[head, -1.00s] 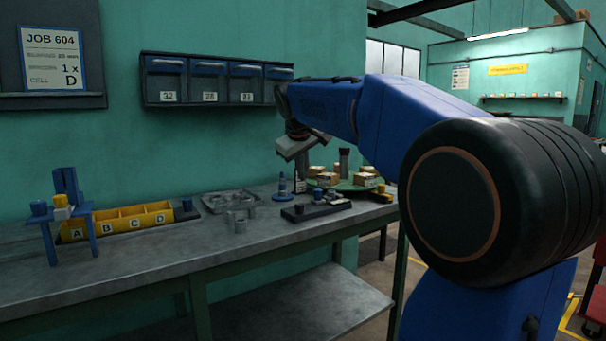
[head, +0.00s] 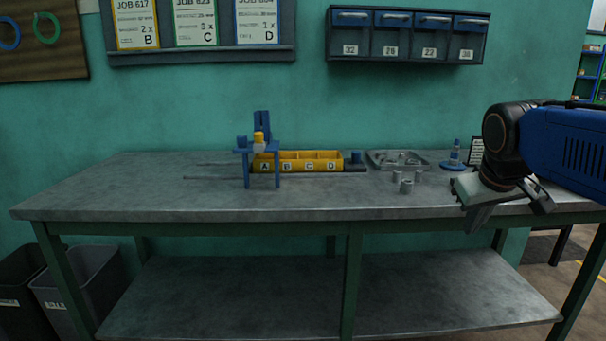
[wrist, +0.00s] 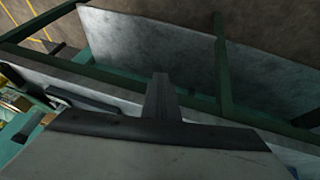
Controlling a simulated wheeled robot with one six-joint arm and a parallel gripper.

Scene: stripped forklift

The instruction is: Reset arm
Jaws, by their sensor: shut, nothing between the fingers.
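My gripper (head: 477,218) hangs at the right end of the workbench (head: 130,190), in front of its front edge in the head view. Its fingers are shut with nothing between them. In the wrist view the shut fingers (wrist: 160,95) point toward the bench's green frame and lower shelf (wrist: 170,32). My blue arm comes in from the right edge of the head view. I cannot tell the exact gap between gripper and bench.
A yellow bin row marked A to D (head: 298,166), a blue stand (head: 262,150), a metal tray (head: 376,167) with small parts and loose grey cylinders (head: 407,187) stand on the bench. Wall drawers (head: 405,38) hang above. Dark bins (head: 85,290) stand at lower left. The bench's left part is clear.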

